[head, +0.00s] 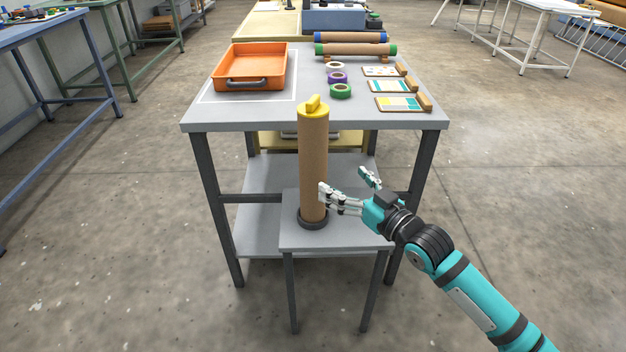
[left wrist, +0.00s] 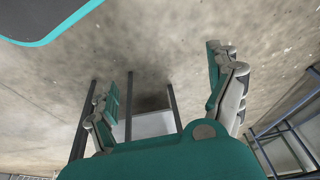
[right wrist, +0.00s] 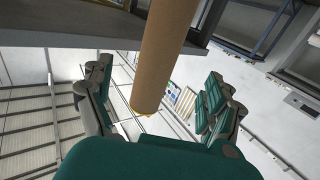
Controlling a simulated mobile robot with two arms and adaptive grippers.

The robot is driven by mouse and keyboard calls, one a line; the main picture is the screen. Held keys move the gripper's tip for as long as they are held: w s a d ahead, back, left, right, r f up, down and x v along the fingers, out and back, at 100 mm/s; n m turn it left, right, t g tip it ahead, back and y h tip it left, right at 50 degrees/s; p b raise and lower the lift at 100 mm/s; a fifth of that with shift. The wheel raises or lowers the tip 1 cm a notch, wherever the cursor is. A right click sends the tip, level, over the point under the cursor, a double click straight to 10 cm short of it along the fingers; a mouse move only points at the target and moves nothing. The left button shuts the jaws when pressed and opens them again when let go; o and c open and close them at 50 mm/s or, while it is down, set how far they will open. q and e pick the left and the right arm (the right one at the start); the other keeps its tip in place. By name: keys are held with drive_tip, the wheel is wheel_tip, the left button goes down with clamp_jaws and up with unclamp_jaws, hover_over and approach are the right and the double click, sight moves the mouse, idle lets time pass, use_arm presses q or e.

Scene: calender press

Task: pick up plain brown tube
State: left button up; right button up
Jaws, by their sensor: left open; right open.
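A brown tube (head: 313,165) with a yellow cap (head: 313,107) stands upright in a dark ring holder (head: 313,224) on a low grey stand in front of the table. My right gripper (head: 344,182) is open at the tube's right side, around its lower half; one finger overlaps the tube's edge in the head view. In the right wrist view the tube (right wrist: 165,55) shows in the gap between the open fingers; contact cannot be told. My left gripper (left wrist: 163,75) is open and empty in the left wrist view and outside the head view.
On the grey table (head: 205,120) are an orange tray (head: 233,73), several tape rolls (head: 340,91), sample cards (head: 397,103), a blue-ended tube (head: 350,37) and a green-ended tube (head: 354,49). The low stand (head: 350,238) has bare room right of the ring. Open floor lies either side.

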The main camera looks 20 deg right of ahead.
sight(322, 166)
drive_tip(key=b+x, duration=0.1)
drive_tip(key=x, duration=0.6)
drive_tip(key=shift+f, duration=0.1)
drive_tip(key=shift+b+x, duration=0.55)
drive_tip(key=shift+x, duration=1.6)
drive_tip(key=shift+w, duration=0.15)
use_arm(q)
drive_tip(key=w, duration=0.1)
drive_tip(key=w+t, duration=0.1)
drive_tip(key=w+d+f, duration=0.1)
drive_tip(key=shift+w+f+t, duration=0.1)
drive_tip(key=shift+w+t, duration=0.1)
drive_tip(key=shift+t, duration=0.2)
use_arm(e)
drive_tip(key=c, duration=1.6)
drive_tip(key=shift+c, duration=0.8)
use_arm(q)
drive_tip(key=shift+s, duration=0.1)
